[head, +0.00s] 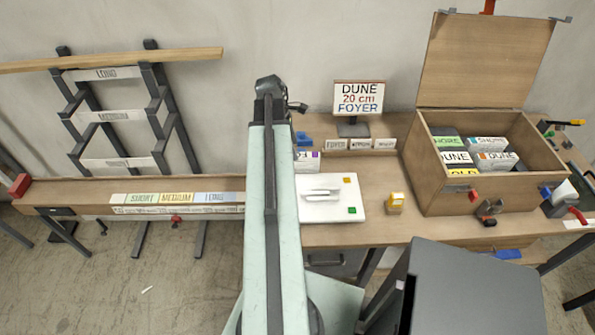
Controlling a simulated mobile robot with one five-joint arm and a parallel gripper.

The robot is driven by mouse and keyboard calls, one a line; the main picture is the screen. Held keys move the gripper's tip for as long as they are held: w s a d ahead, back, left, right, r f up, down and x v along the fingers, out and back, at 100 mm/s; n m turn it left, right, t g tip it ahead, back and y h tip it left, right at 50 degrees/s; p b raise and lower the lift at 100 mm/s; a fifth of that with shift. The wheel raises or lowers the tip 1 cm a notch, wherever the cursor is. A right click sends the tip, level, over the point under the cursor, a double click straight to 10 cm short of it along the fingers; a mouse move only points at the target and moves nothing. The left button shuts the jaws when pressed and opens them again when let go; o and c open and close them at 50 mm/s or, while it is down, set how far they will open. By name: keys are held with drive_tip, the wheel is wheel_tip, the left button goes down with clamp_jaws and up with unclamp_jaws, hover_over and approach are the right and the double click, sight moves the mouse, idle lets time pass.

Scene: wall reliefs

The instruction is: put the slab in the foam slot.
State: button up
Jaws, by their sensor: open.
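A white foam block (340,211) lies on the bench just right of my arm, with a grey-edged slot in its top and small orange and green squares at two corners. No slab is clearly seen in the slot. Which one is the task's slab I cannot tell. My gripper (283,103) is at the far end of my raised arm, dark and partly hidden, open, left of the sign and apart from the slabs.
A sign (359,98) reads DUNE 20 cm FOYER. The box's raised lid (487,60) and a dark grey cabinet (475,290) are obstacles. A rack (115,115) holds a wooden bar at left.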

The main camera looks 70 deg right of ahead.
sight(297, 166)
drive_tip(key=b+x, duration=0.5)
drive_tip(key=shift+w+d+f, duration=0.1)
drive_tip(key=shift+f, duration=0.1)
drive_tip(key=shift+r, duration=0.2)
clamp_jaws()
idle(1.0)
